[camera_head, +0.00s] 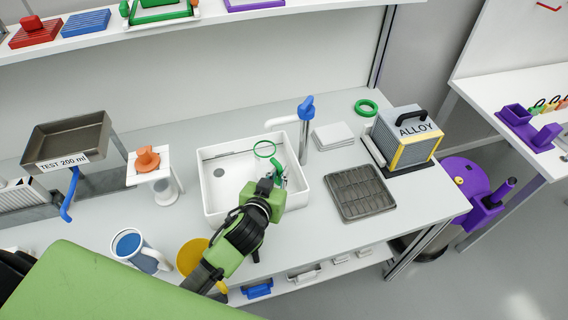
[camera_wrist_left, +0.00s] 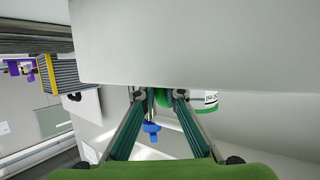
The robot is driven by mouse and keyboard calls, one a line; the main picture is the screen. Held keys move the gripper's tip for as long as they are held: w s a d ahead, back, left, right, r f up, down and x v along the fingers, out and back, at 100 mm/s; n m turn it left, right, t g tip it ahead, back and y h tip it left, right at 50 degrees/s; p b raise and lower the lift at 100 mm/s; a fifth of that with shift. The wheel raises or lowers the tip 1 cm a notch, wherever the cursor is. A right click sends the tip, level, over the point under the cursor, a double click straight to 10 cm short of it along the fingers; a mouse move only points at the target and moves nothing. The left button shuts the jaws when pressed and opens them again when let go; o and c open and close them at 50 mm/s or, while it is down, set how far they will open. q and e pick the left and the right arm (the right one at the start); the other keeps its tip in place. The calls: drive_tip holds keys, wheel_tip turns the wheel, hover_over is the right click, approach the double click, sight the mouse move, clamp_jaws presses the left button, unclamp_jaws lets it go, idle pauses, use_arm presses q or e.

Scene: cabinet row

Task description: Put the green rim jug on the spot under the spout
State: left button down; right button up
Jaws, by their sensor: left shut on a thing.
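The green rim jug (camera_head: 264,150) looks clear, with a green rim, and is held over the white sink (camera_head: 209,201). My left gripper (camera_head: 279,174) is shut on its green handle side. In the left wrist view the jug (camera_wrist_left: 204,104) shows beyond the fingertips (camera_wrist_left: 160,94), partly hidden by a pale surface and a finger. The tap's white spout (camera_head: 282,121) reaches over the sink's back edge near the jug; its blue top (camera_head: 306,105) stands right of it. A grey round patch (camera_head: 219,172) lies on the sink floor. My right gripper is not in view.
A black ribbed tray (camera_head: 360,192) and the ALLOY box (camera_head: 407,137) stand right of the sink. A tank (camera_head: 66,144) with a blue spout (camera_head: 69,196) stands left. A blue-filled mug (camera_head: 137,248) and yellow disc (camera_head: 190,257) are at the front left.

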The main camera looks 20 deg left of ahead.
use_arm(q)
drive_tip(key=w+p, duration=0.1)
drive_tip(key=w, duration=0.3)
drive_tip(key=shift+r, duration=0.1)
drive_tip(key=shift+s+f, duration=0.1)
drive_tip(key=shift+f, duration=0.65)
drive_tip(key=shift+s+r, duration=0.1)
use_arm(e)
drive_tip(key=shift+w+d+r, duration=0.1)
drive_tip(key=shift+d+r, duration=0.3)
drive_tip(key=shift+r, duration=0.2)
use_arm(q)
drive_tip(key=c, duration=2.4)
unclamp_jaws()
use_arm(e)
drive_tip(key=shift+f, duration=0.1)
use_arm(q)
drive_tip(key=b+v, duration=0.1)
drive_tip(key=v, duration=1.1)
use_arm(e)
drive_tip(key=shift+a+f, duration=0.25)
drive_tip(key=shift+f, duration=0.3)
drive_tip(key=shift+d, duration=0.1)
